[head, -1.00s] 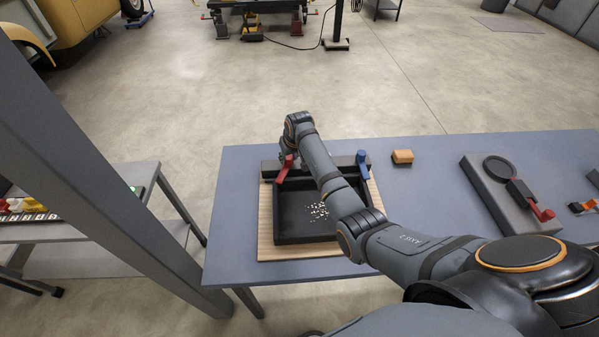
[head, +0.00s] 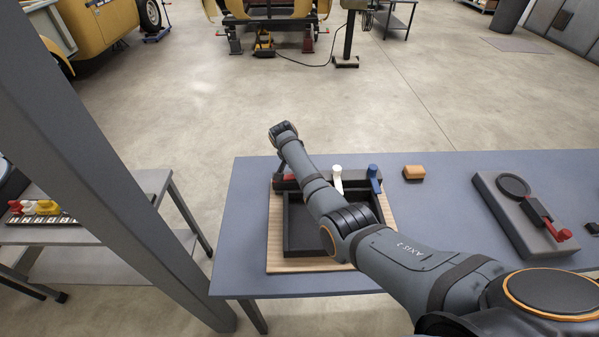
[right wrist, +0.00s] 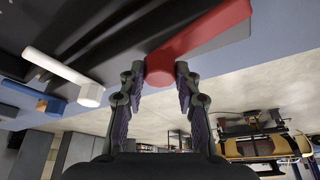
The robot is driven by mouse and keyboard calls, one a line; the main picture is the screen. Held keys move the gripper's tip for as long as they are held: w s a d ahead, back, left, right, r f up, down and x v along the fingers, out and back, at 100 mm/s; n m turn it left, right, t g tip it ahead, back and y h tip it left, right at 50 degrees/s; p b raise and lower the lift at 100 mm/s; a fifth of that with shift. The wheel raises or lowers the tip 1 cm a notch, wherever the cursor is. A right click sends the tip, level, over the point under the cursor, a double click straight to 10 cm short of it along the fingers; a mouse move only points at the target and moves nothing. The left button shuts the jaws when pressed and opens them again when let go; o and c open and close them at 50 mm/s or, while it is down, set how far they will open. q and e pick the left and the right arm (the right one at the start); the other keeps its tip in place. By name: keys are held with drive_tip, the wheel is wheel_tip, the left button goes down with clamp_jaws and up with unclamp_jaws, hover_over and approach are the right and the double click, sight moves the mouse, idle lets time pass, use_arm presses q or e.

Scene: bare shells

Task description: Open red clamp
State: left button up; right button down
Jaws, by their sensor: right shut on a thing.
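The red clamp (head: 290,178) is at the left end of the dark bar along the far side of a black tray (head: 303,251); my right arm hides part of it. In the right wrist view its red handle (right wrist: 212,32) runs to the upper right, angled differently from the white and blue handles. My right gripper (right wrist: 160,78) is shut on the near end of the red handle, a finger on each side. My left gripper is out of view.
A white clamp (head: 338,180) and a blue clamp (head: 374,179) stand on the same bar. The tray sits on a wooden board (head: 389,237) on a blue table (head: 440,190). An orange-brown block (head: 414,173) and a grey fixture (head: 516,228) lie to the right.

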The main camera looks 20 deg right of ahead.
drive_tip(key=shift+m+g+h+b, duration=0.3)
drive_tip(key=shift+m+g+b, duration=0.1)
drive_tip(key=shift+m+b, duration=0.8)
drive_tip(key=shift+w, duration=0.1)
drive_tip(key=c, duration=0.9)
unclamp_jaws()
drive_tip(key=shift+c, duration=0.2)
drive_tip(key=v, duration=1.2)
